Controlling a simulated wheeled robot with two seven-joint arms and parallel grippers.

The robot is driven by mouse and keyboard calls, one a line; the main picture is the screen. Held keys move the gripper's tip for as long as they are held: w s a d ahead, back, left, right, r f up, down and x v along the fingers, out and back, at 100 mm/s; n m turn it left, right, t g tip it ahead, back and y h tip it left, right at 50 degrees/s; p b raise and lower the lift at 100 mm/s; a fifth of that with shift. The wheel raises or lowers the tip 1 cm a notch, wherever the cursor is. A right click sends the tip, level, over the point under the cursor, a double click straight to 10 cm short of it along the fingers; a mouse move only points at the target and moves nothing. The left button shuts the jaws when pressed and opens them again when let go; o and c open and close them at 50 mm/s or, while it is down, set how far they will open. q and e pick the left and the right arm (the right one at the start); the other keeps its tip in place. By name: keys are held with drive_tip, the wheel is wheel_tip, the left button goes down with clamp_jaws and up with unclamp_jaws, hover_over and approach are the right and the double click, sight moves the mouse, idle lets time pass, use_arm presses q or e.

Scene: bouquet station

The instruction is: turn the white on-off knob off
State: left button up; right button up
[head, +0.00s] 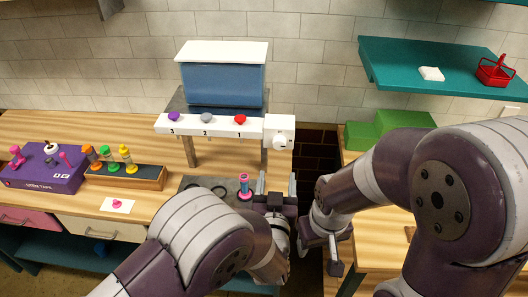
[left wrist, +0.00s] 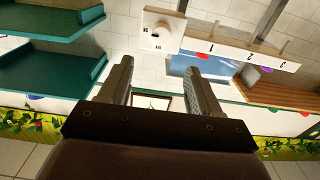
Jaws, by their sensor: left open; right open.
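The white on-off knob (head: 281,141) is on the white box at the right end of the numbered white rail. It also shows in the left wrist view (left wrist: 160,37), where the view is upside down, with small dark marks around it too small to read. My left gripper (head: 276,184) is open and empty, below the knob in the head view and apart from it. In the left wrist view its two fingers (left wrist: 158,62) stand apart and point toward the knob box. My right gripper (head: 335,258) is open, lower and to the right, pointing down and away from the knob.
The rail (head: 205,125) carries purple, grey and red knobs beside the white box. A pink-based spool (head: 244,187) stands left of my left gripper. A purple box (head: 45,170) and a spool rack (head: 125,175) are at left. A teal shelf (head: 440,65) hangs at right.

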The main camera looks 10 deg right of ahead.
use_arm(q)
drive_tip(key=p, duration=0.2)
approach(279, 145)
drive_tip(key=w, duration=0.3)
drive_tip(key=p+x, duration=0.1)
drive_tip(key=x, duration=0.1)
drive_tip(key=p+x, duration=0.1)
drive_tip(key=x, duration=0.1)
drive_tip(key=shift+w+d+r, duration=0.25)
drive_tip(key=shift+d, duration=0.25)
drive_tip(key=shift+w+d+f, duration=0.25)
drive_tip(key=shift+w, duration=0.35)
drive_tip(key=shift+s, duration=0.15)
drive_tip(key=c, duration=0.4)
drive_tip(key=shift+a+r, duration=0.1)
drive_tip(key=c, duration=0.6)
use_arm(e)
wheel_tip(279, 145, up, 4)
drive_tip(key=shift+w+r, duration=0.15)
drive_tip(key=shift+r, duration=0.1)
